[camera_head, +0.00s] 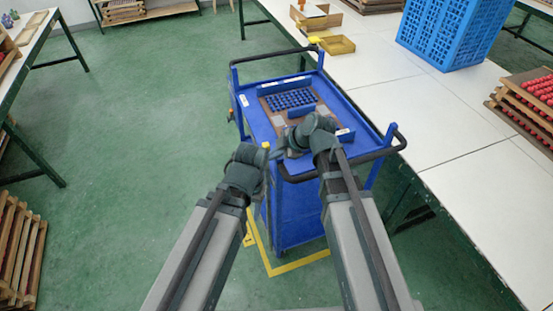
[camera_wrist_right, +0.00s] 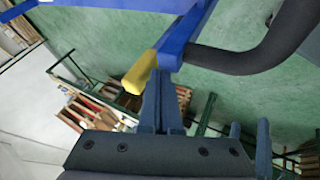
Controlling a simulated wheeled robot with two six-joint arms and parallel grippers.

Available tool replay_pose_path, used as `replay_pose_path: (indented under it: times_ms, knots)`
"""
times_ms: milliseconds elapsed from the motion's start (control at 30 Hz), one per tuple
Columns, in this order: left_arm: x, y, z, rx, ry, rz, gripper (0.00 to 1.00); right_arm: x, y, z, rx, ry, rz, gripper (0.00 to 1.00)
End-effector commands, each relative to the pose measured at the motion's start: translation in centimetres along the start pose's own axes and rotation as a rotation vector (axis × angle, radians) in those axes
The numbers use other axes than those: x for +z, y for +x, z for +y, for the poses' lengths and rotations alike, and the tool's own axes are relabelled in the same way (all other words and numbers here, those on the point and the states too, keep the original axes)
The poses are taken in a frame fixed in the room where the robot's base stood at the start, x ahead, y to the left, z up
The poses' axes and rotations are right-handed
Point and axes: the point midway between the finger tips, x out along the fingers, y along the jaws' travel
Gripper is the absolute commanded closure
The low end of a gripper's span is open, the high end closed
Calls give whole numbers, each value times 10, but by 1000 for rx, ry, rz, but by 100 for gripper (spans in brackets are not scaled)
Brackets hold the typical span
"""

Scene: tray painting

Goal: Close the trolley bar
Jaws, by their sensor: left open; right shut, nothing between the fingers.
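The blue trolley (camera_head: 355,120) stands in the middle of the head view. A black bar (camera_head: 370,153) curves around its near end, and another black bar (camera_head: 275,55) spans its far end. A yellow tip (camera_head: 265,146) shows at the near left corner. In the right wrist view the yellow tip (camera_wrist_right: 139,80) ends a blue piece beside a black bar (camera_wrist_right: 255,55). My right gripper (camera_head: 287,150) is shut and empty at that corner; its fingers (camera_wrist_right: 160,100) are close beside the tip, contact unclear. My left gripper (camera_head: 266,168) is open, just below, partly hidden by its wrist.
A tray with blue pieces (camera_head: 290,98) lies on the trolley top. A white table (camera_head: 400,105) runs along the right, with a blue crate (camera_head: 450,30) and stacked trays of red pieces (camera_head: 530,95). Green floor (camera_head: 150,130) is free on the left.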

Motion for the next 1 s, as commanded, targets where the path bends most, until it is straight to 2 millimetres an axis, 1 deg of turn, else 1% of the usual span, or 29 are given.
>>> replay_pose_path:
  times_ms: [367,467,533,667,1000]
  knots:
    - [0,0,0,0,0,0,50,0,1,1,0,0,0,100]
    - [0,0,0,0,0,0,50,0,4,7,0,0,0,100]
    - [0,0,0,0,0,0,50,0,9,16,0,-1,1,100]
    - [0,0,0,0,0,0,50,0,23,44,0,-2,1,100]
    - [0,0,0,0,0,0,50,0,74,139,0,-2,1,100]
